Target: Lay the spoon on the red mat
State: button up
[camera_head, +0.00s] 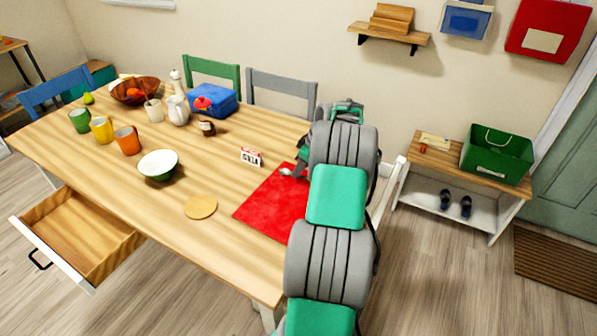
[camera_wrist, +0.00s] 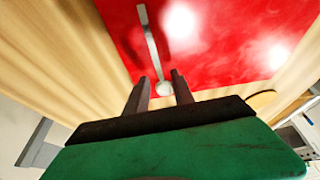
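The red mat (camera_head: 268,205) lies on the wooden table's right end, partly hidden by my arm; it fills much of the wrist view (camera_wrist: 225,50). The spoon is grey and metallic. In the wrist view its handle (camera_wrist: 150,40) runs over the mat, and its round end (camera_wrist: 163,88) is between my fingers. In the head view a pale end of the spoon (camera_head: 287,171) shows near the mat's far edge. My gripper (camera_wrist: 161,80) is open, a gap showing between its fingers and the spoon. Whether the spoon lies flat against the mat is hard to tell.
A small calendar sign (camera_head: 251,156) stands just beyond the mat. A round coaster (camera_head: 201,207) and a green bowl (camera_head: 158,165) are left of it. Mugs and a blue box (camera_head: 214,101) stand farther away. An open drawer (camera_head: 80,235) juts out at the front left.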

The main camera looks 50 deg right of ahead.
jog(key=v, duration=1)
jog(key=w+a+r+m+g, duration=0.1)
jog(key=w+a+r, duration=0.15)
jog(key=a, duration=1.15)
jog(key=w+a+r, duration=0.1)
jog(key=a+r, duration=0.3)
jog(key=a, duration=1)
jog(key=s+a+f+m, duration=0.1)
jog(key=s+a+f, duration=0.1)
jog(key=s+a, duration=0.6)
jog(key=s+a+f+m+h, duration=0.1)
jog(key=s+a+f, duration=0.2)
jog(key=s+a, duration=0.5)
